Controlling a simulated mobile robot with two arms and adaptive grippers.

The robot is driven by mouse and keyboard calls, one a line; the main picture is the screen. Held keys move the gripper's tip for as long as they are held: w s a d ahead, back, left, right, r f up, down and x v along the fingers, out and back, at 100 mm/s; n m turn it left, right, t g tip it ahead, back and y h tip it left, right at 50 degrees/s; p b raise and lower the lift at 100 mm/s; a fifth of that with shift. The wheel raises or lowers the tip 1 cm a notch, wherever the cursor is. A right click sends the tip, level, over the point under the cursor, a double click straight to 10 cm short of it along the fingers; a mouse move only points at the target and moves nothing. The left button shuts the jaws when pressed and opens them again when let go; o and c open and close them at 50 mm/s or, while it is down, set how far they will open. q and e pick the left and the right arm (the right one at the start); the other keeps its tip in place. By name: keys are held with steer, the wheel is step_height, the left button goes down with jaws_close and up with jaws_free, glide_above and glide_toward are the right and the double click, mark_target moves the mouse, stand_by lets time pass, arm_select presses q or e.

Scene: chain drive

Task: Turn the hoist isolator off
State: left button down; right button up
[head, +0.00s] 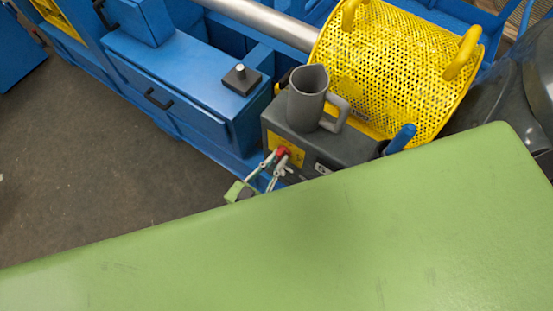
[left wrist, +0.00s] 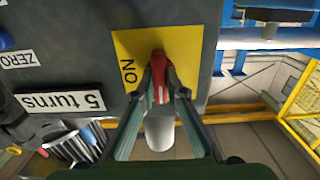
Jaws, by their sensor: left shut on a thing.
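The isolator is a red handle (head: 283,151) on a yellow plate (head: 298,153) on the end of a dark grey box (head: 310,142). In the left wrist view the red handle (left wrist: 156,64) sits on the yellow plate (left wrist: 195,50), with the lettering "ON" beside it. My left gripper (head: 279,159) reaches the handle from the lower left. In the left wrist view its fingers (left wrist: 160,90) are shut on the handle, one on each side. The fingers hide part of the handle. My right gripper is in neither view.
A grey mug (head: 307,97) stands on the box. A yellow perforated guard (head: 395,65) and a blue lever (head: 401,138) are close by. A "5 turns" label (left wrist: 62,101) is beside the plate. A blue cabinet (head: 180,85) stands left. Open floor (head: 90,150) shows at left.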

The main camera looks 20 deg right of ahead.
arm_select(q)
steer(key=shift+f, duration=0.15)
steer(key=c, duration=2)
jaws_free()
steer(key=shift+c, duration=0.2)
steer(key=v, duration=1.2)
